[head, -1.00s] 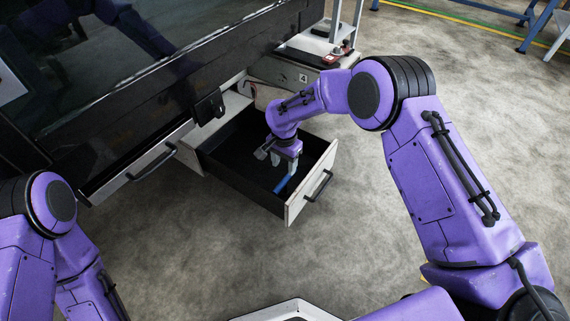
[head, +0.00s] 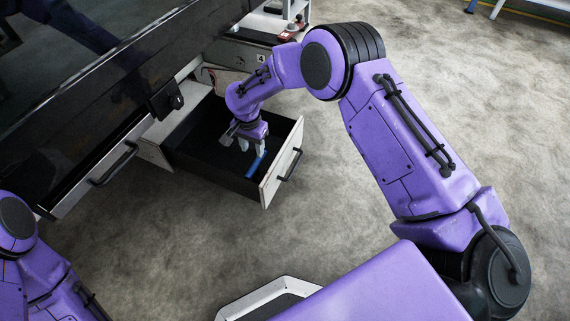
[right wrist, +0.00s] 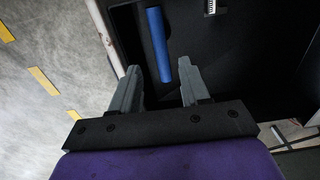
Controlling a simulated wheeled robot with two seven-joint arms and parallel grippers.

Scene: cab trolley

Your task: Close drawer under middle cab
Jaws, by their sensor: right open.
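The drawer (head: 283,165) under the cab is pulled out, with a light front panel and a dark handle (head: 290,164). Its black inside shows in the right wrist view (right wrist: 240,60). My right gripper (head: 252,149) is open above or within the drawer, near its front panel. In the right wrist view its two fingers (right wrist: 158,76) are apart, with nothing seen held between them. A blue cylinder (head: 256,165) lies in the drawer near the front, and also shows just beyond the fingers (right wrist: 158,45). My left arm shows at the lower left; its gripper is out of view.
A second drawer front (head: 100,165) with a dark handle is at the left, under the dark cab (head: 90,90). A panel marked 4 (head: 240,60) is behind the open drawer. The grey floor in front of the drawer is clear.

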